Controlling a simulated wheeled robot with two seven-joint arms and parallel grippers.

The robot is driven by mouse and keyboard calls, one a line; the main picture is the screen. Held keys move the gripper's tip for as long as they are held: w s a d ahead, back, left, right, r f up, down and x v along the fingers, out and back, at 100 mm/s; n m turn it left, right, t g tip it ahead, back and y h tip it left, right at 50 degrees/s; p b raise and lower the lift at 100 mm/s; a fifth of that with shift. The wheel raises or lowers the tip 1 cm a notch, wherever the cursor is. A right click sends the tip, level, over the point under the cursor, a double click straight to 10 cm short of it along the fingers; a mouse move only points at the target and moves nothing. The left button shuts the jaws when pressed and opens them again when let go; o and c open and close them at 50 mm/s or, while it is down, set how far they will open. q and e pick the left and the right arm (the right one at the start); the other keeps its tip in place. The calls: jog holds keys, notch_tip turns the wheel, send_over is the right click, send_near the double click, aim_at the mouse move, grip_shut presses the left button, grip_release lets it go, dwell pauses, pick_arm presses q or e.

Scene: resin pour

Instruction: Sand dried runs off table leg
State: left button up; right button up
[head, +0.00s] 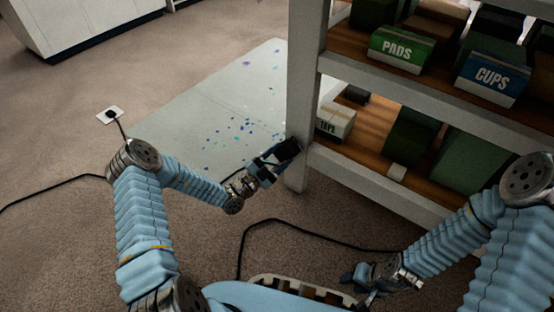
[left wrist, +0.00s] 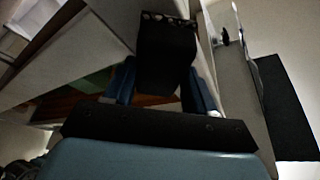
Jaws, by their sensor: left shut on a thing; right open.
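A white upright leg (head: 302,100) stands at the near left corner of a shelf unit. My left gripper (head: 274,160) is shut on a black block (head: 288,150), whose far end is at the leg's lower part. I cannot tell whether the block touches the leg. In the left wrist view the black block (left wrist: 167,60) sits between the two blue fingers, with pale specks along its far edge. No dried runs can be made out on the leg. My right gripper (head: 362,279) is open at the lower right, low over the carpet and away from the leg.
The shelves hold a green PADS box (head: 401,49), a blue CUPS box (head: 492,78) and a TAPE box (head: 335,121). A pale, paint-spotted sheet (head: 205,105) lies left of the leg. Black cables cross the carpet, one plugged into a floor outlet (head: 111,115).

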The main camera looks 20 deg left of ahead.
pick_arm(q)
jog(key=shift+w+d+b, duration=0.2)
jog(key=shift+w, duration=0.3)
jog(key=shift+w+d+b, duration=0.15)
jog(key=shift+w, duration=0.3)
dwell(0.6)
